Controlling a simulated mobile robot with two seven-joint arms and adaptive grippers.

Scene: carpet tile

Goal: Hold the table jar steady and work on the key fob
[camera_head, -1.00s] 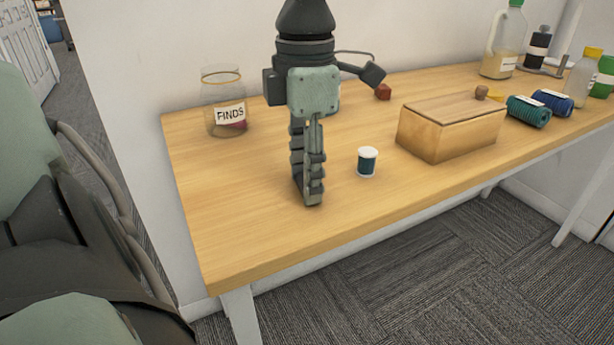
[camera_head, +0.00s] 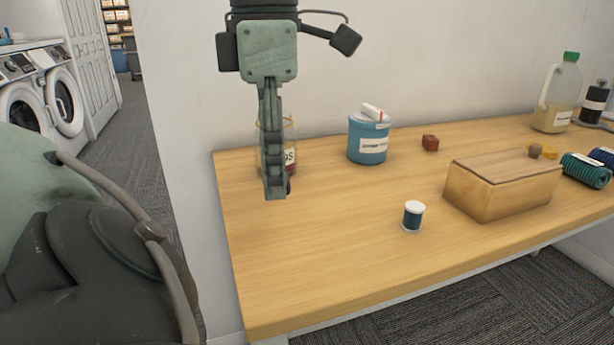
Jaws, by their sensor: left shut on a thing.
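The table jar is a clear glass jar (camera_head: 290,158) with a partly covered white label, standing upright near the back left corner of the table. My left gripper (camera_head: 276,193) comes down from above in front of it and hides most of its middle and left side. Its fingers are seen edge-on and are shut on the jar. A dark red item shows low in the jar; I cannot tell whether it is the key fob. No key fob is clearly recognisable. My right gripper is out of view.
The wooden table (camera_head: 300,270) is clear at front left. A wall is behind.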

